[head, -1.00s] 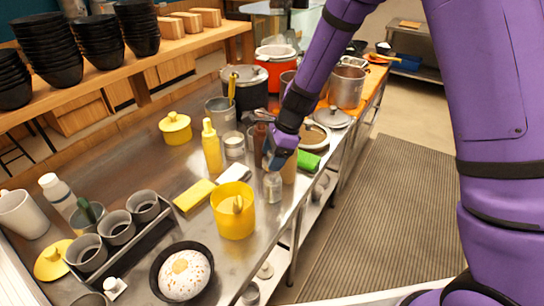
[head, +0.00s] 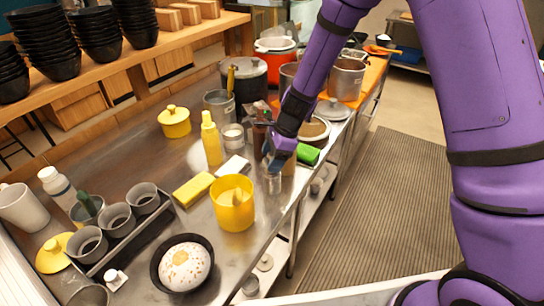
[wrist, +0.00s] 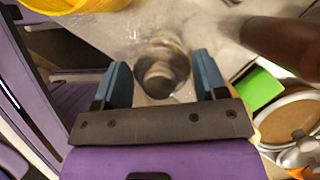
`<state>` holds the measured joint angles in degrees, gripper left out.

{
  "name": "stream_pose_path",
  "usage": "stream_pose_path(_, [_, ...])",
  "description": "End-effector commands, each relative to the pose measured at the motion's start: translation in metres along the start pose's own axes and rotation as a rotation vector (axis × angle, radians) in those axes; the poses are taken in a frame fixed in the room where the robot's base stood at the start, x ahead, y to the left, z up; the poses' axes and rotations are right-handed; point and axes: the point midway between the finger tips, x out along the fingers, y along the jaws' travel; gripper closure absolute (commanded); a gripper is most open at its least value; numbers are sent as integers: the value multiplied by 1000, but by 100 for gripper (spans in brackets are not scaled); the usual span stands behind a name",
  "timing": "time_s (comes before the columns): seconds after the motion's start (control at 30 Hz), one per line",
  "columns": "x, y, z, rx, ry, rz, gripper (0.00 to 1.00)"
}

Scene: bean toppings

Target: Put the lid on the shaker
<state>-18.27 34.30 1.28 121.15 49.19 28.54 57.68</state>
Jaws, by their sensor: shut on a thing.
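The shaker (head: 274,185) is a small clear and silvery container standing near the front edge of the steel counter. My gripper (head: 275,168) points down right over it and hides its upper part. In the wrist view my two blue fingers stand either side of a round metallic piece, which looks like the lid (wrist: 158,76). The fingers are shut on it. The lid appears over or at the top of the shaker. I cannot tell whether it touches the shaker or is seated.
A yellow tub (head: 233,208) stands to the left of the shaker. A green block (head: 307,154) and a pot lid (head: 333,109) lie to the right. Bottles, including a yellow one (head: 211,140), stand behind. The counter's front edge is close.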

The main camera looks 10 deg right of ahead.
Motion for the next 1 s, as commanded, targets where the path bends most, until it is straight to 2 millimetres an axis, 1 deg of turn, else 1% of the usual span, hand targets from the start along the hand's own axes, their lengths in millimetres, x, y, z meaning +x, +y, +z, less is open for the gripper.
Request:
stream_pose_path(0.47, [3,0,-1,0,0,0,44])
stream_pose_path(1.0, [16,0,-7,-1,0,0,44])
